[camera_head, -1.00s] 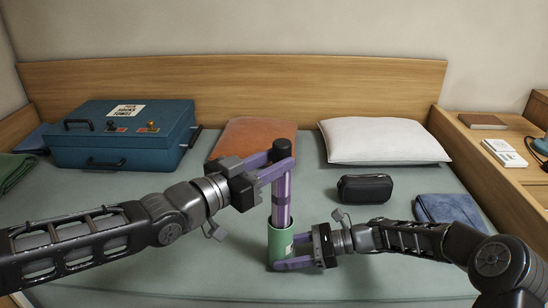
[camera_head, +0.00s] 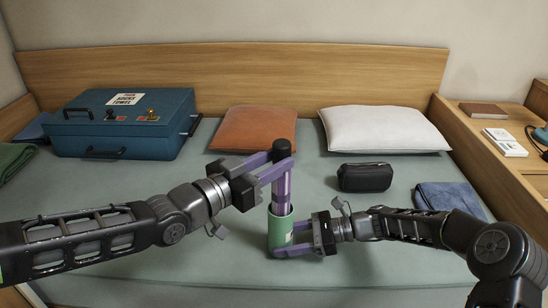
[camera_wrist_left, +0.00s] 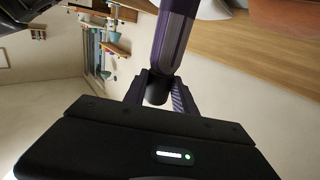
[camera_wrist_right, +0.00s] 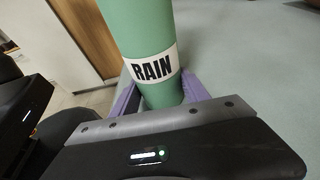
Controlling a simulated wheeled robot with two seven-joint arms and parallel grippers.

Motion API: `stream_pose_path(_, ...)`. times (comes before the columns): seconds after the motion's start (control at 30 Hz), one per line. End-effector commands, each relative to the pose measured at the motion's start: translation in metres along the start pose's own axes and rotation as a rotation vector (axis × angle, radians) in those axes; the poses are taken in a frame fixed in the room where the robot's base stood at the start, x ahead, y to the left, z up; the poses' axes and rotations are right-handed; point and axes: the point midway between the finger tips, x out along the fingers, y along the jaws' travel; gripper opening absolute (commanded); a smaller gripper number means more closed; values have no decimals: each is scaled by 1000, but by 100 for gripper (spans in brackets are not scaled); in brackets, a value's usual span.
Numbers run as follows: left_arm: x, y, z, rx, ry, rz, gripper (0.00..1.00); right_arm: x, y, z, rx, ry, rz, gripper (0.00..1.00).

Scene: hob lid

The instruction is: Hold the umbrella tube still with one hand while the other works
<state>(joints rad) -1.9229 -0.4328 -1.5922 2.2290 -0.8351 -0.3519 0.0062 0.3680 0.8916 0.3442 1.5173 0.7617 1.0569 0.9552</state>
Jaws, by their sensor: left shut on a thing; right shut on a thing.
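The green umbrella tube (camera_head: 281,232) stands upright on the bed, with a white "RAIN" label in the right wrist view (camera_wrist_right: 153,66). A purple umbrella (camera_head: 281,192) with a black end (camera_head: 283,147) sticks up out of its top; its lower part is hidden inside. My left gripper (camera_head: 281,163) is shut on the umbrella near its black end, which shows between the fingers in the left wrist view (camera_wrist_left: 157,91). My right gripper (camera_head: 287,241) is shut on the tube low down, from the right.
A blue case (camera_head: 75,138) stands at the back left. An orange cushion (camera_head: 240,130), a white pillow (camera_head: 385,128), a black pouch (camera_head: 364,177) and a folded blue cloth (camera_head: 450,198) lie around the back and right. A wooden shelf (camera_head: 490,150) borders the bed at right.

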Motion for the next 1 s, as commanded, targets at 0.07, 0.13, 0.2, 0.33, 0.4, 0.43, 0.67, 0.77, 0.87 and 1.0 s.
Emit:
stream_pose_path(0.07, 0, 0, 1, 0, 2, 1, 0, 0, 0, 0, 0, 0, 0, 21)
stream_pose_path(0.13, 0, 0, 4, 1, 2, 1, 0, 0, 0, 0, 0, 0, 0, 21)
stream_pose_path(0.2, 0, 0, 6, 0, 2, 0, 0, 0, 0, 0, 0, 0, 0, 21)
stream_pose_path(0.33, 0, 0, 9, 0, 3, 1, 0, 0, 0, 0, 0, 0, 0, 21)
stream_pose_path(0.4, 0, 0, 12, 0, 3, 2, 0, 0, 0, 0, 0, 0, 0, 21)
stream_pose_path(0.43, 0, 0, 13, 0, 3, 1, 0, 0, 0, 0, 0, 0, 0, 21)
stream_pose_path(0.67, 0, 0, 20, 0, 2, 1, 0, 0, 0, 0, 0, 0, 0, 21)
stream_pose_path(0.77, 0, 0, 23, 0, 2, 1, 0, 0, 0, 0, 0, 0, 0, 21)
stream_pose_path(0.87, 1, 0, 25, 1, 3, 2, 0, 0, 0, 0, 0, 0, 0, 21)
stream_pose_path(1.0, 0, 0, 30, 0, 2, 0, 0, 0, 0, 0, 0, 0, 0, 21)
